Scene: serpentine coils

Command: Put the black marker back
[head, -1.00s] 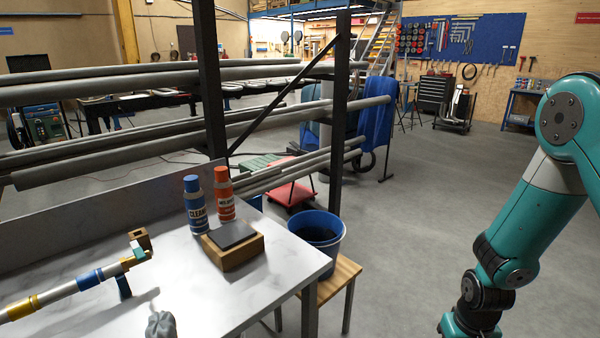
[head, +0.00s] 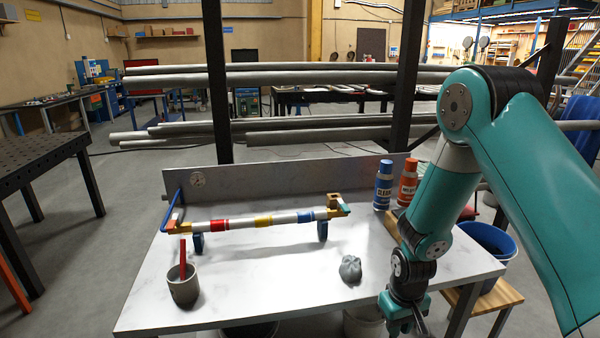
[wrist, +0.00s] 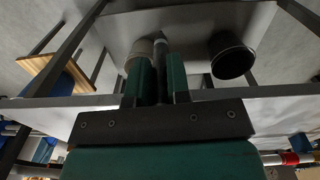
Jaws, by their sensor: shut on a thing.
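My gripper (head: 403,325) hangs at the front right edge of the table in the head view, partly cut off by the bottom of the picture. In the wrist view, its two teal fingers (wrist: 160,82) are shut on a slim dark stick, the black marker (wrist: 160,70), which has a greyer far end. A grey cup (head: 184,288) stands at the front left of the table, well left of my gripper. A red marker (head: 182,258) stands upright in it.
A colour-banded pipe (head: 265,220) lies on blue stands across the table (head: 270,285). A grey lump (head: 350,268), a blue bottle (head: 384,185) and an orange bottle (head: 408,182) stand to the right. Below the table are a pale bucket (wrist: 138,52) and black bucket (wrist: 230,58).

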